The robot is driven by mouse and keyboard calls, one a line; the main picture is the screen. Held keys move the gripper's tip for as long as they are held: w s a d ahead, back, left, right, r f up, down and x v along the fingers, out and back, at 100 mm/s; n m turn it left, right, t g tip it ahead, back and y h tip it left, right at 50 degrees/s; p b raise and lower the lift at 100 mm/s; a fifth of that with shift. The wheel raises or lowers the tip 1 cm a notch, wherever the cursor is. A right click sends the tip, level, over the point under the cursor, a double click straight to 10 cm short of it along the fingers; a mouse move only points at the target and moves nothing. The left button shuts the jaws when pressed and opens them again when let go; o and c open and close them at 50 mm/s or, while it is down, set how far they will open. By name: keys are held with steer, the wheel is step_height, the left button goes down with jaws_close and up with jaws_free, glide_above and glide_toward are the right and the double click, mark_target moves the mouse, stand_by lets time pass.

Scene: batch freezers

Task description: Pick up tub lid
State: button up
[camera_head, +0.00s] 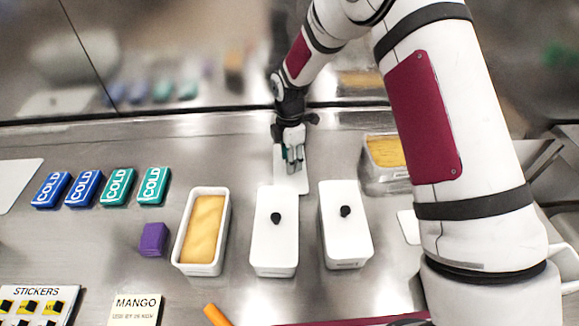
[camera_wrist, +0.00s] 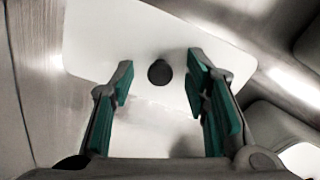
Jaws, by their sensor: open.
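A flat white tub lid (camera_head: 291,182) lies on the steel counter near the back, behind the row of tubs. My gripper (camera_head: 292,158) is above it, pointing down, and hides part of it. In the wrist view the white lid (camera_wrist: 120,40) fills much of the middle, with a round black knob (camera_wrist: 159,72) on it. My gripper (camera_wrist: 160,82) is open, with its green-padded fingers on either side of the knob. The knob appears apart from both pads. I cannot tell the exact height of the fingertips above the lid.
An open tub with yellow contents (camera_head: 186,258) and two lidded white tubs (camera_head: 274,249) (camera_head: 346,242) stand in front. Another container of yellow contents (camera_head: 383,183) is right of my gripper. COLD packs (camera_head: 117,187) and a purple block (camera_head: 153,239) lie left. A steel wall stands behind.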

jaws_close()
